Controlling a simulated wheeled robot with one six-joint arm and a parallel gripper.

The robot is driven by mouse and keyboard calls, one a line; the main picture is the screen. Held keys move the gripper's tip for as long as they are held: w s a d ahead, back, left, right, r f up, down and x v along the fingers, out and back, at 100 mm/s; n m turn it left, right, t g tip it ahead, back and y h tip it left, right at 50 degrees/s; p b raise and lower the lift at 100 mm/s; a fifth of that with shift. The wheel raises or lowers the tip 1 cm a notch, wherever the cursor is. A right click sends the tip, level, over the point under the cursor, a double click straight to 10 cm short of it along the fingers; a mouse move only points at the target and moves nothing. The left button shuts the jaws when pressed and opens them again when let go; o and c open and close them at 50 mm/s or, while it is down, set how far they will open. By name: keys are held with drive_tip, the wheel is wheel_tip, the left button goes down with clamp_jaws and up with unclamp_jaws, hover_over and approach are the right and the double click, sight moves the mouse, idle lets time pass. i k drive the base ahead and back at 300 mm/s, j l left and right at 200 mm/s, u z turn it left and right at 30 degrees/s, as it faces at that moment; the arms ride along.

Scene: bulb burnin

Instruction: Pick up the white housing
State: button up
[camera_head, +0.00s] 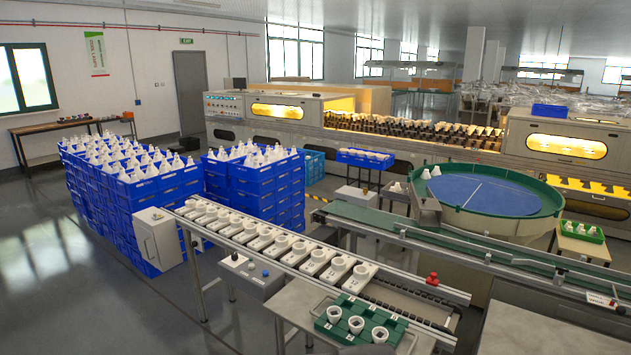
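Three white cup-shaped housings stand upright in a green fixture tray (328,327) on a grey table at the bottom centre. The left one is a white housing (334,314), the middle one a white housing (356,325), and the right one a white housing (380,335). They look open at the top. More white round parts sit on white carriers (317,262) in a row along the conveyor behind the tray. My gripper is not in view.
Stacked blue crates (160,191) with white bulbs stand left. A control box (250,274) with buttons juts from the conveyor. A red button (432,279) sits at its right end. A round green-rimmed table (497,190) stands behind. Floor at left (45,265) is clear.

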sight(334, 313)
drive_tip(key=i+u, duration=0.5)
drive_tip(key=i, duration=0.55)
